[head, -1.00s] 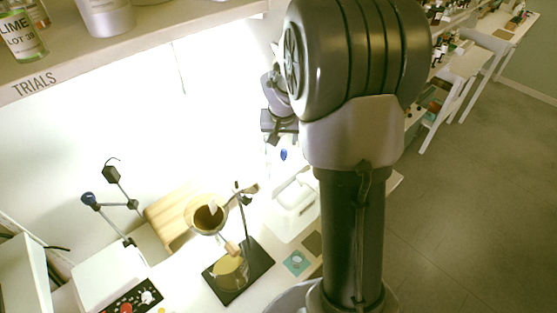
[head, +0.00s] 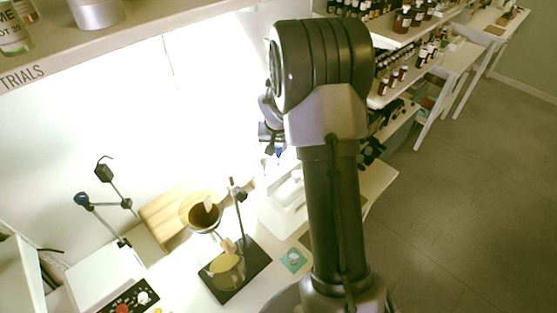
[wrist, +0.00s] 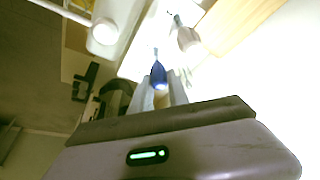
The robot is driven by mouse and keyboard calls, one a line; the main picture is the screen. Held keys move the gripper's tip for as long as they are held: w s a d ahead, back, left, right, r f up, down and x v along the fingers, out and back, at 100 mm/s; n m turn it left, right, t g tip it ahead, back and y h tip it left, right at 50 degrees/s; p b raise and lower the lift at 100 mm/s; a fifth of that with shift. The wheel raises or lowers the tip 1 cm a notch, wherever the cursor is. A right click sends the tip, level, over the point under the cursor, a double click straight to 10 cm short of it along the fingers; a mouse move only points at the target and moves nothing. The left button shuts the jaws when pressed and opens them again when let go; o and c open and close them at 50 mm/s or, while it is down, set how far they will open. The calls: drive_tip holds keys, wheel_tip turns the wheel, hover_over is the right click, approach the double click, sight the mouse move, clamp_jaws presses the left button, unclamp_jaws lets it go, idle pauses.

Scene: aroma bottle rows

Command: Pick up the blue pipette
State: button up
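The blue pipette (wrist: 158,76) shows in the wrist view as a blue bulb in the gap between the fingertips of my gripper (wrist: 160,80). The two pale fingers lie on either side of it with very little space, and I cannot tell whether they touch it. The rest of the pipette is mostly hidden. In the head view the pipette's blue part (head: 279,153) is a small spot just below the dark wrist, left of my arm. The fingers are lost there in glare and behind the arm.
A funnel (head: 203,213) on a stand with a dark base (head: 250,272) is left of my arm. A wooden block (head: 165,215) is behind it. A shelf (head: 150,35) overhangs the bench at upper left. Bottle racks (head: 400,75) stand at the right; the floor there is clear.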

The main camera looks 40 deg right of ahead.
wheel_tip(320, 180, up, 10)
drive_tip(key=shift+r+p, duration=0.1)
drive_tip(key=shift+p, duration=0.75)
drive_tip(key=shift+a, duration=0.15)
